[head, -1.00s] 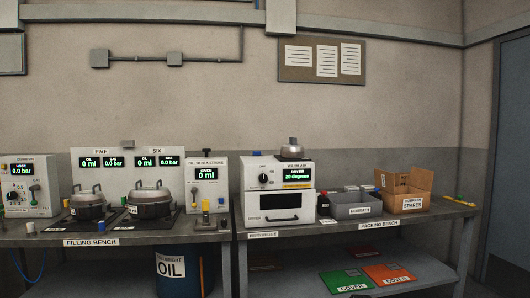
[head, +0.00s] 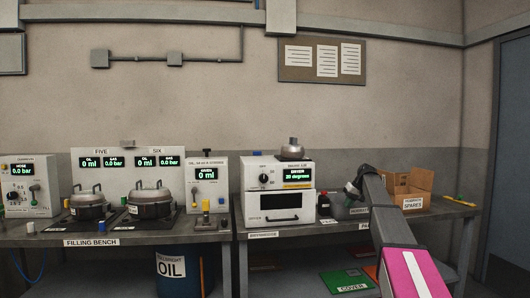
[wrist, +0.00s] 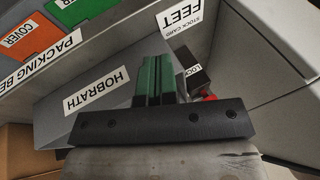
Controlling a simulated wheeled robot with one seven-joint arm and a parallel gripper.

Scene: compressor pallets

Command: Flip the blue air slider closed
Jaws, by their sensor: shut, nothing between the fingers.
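A small blue part (head: 257,153) sits on the top left of the white dryer unit (head: 249,204); it may be the blue air slider, but it is too small to tell its position. My gripper (head: 351,191) is to the right of the dryer, above the grey bins and well apart from the blue part. In the wrist view my gripper's green fingers (wrist: 152,78) are together with nothing between them, over the grey HOBRATH bin (wrist: 95,95).
A cardboard box (head: 420,187) is at the right of the packing bench. A metal part (head: 292,150) sits on the dryer. Two pots (head: 88,206) (head: 150,204) stand on the filling bench at left.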

